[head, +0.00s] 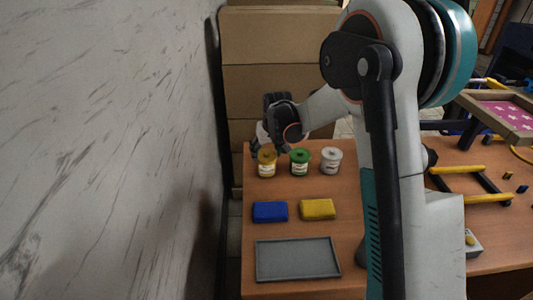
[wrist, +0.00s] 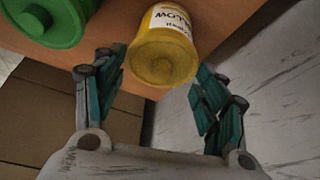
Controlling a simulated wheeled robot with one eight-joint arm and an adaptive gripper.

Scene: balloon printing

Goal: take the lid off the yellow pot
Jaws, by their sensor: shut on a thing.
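The yellow pot (head: 266,170) stands at the back left of the table, with its yellow lid (head: 267,156) on top. My gripper (head: 264,141) is at the pot's top from behind. The exact contact of the fingertips is hard to see. The lid appears seated on the pot.
A green pot (head: 300,163) stands close to the right of the yellow one, then a white pot (head: 331,161). Blue (head: 270,211) and yellow (head: 318,209) blocks and a grey tray (head: 298,259) lie nearer. A marbled wall (head: 110,150) rises at left; cardboard boxes (head: 275,80) stand behind.

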